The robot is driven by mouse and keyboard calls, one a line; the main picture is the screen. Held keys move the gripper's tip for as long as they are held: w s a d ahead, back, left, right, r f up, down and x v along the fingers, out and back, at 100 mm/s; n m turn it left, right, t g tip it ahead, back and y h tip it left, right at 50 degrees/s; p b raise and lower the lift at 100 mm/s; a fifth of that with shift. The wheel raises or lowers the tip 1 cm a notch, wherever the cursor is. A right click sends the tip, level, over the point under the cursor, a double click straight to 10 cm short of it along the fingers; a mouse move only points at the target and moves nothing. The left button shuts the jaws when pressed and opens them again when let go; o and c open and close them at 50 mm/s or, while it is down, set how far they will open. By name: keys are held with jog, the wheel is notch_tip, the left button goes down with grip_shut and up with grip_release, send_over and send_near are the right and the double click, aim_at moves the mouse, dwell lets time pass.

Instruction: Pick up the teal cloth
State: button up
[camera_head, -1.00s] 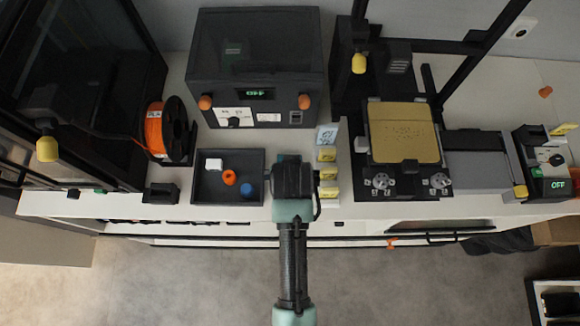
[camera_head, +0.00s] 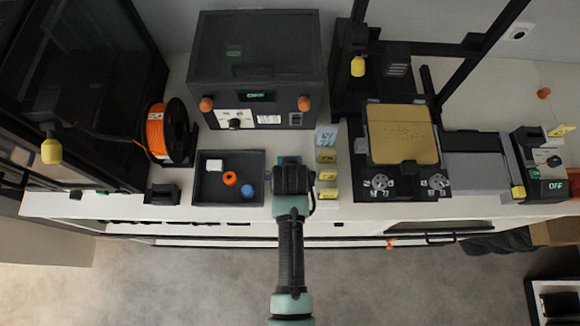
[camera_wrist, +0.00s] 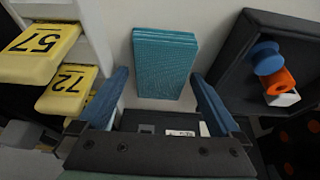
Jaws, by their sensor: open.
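The teal cloth (camera_wrist: 165,62) shows in the wrist view as a neat folded stack with a ribbed texture, lying on the pale worktop. My gripper (camera_wrist: 158,84) is open, with one blue finger on each side of the picture's middle. The cloth's near end appears between the fingertips, and nothing is held. I cannot tell the height of the fingers above the cloth.
A dark tray (camera_head: 202,198) with white, orange and blue pieces is left of my gripper. Yellow numbered tags (camera_head: 328,175) on a pale rack stand close on its right. A dark box with an OFF display (camera_head: 252,75) stands behind, and a printer with a gold plate (camera_head: 402,135) stands right.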

jog(key=shift+f, duration=0.15)
jog(key=c, duration=1.2)
notch_tip(320, 180, up, 10)
jog(key=shift+r+b, duration=0.25)
jog(key=shift+b, duration=0.25)
